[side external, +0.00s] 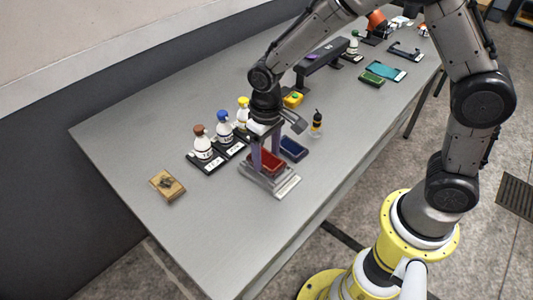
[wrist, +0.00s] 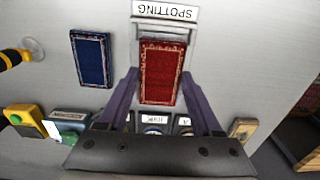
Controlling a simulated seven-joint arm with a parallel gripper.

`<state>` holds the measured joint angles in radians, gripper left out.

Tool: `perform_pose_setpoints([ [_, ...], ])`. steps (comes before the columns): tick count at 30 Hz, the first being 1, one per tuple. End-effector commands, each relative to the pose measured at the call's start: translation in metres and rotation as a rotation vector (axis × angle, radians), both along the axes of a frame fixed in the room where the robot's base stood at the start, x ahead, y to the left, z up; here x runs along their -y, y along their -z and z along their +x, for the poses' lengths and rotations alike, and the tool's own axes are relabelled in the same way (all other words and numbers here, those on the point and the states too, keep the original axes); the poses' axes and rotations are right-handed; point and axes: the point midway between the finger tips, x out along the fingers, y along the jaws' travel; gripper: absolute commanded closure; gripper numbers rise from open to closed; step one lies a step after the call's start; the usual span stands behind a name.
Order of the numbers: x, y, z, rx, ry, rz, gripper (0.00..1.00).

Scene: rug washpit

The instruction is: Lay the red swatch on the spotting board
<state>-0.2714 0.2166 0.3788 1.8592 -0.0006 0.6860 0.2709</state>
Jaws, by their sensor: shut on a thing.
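The red swatch (side external: 266,162) is a flat rectangle with a patterned border; it also shows in the wrist view (wrist: 163,75). My gripper (side external: 266,156) points down with its two purple fingers shut on the swatch's opposite long sides. The spotting board (side external: 286,184) is a pale grey stepped block directly below the swatch in the side view. Its white label reading SPOTTING (wrist: 165,11) shows beyond the swatch in the wrist view. The swatch covers much of the board. I cannot tell whether it touches the board or hangs slightly above it.
A blue swatch (side external: 293,149) lies close to the right of the board. A wooden brush (side external: 167,185) lies left. The front-left table is bare.

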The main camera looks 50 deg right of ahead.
Motion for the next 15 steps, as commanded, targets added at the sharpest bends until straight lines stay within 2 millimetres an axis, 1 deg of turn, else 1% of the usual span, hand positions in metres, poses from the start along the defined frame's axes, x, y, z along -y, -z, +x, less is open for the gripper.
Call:
perform_pose_setpoints([
  [8,0.0001,0.0007,-0.0002,-0.001,0.0,0.0,0.89],
  [15,0.0001,0.0052,-0.0005,-0.002,0.0,0.0,0.89],
])
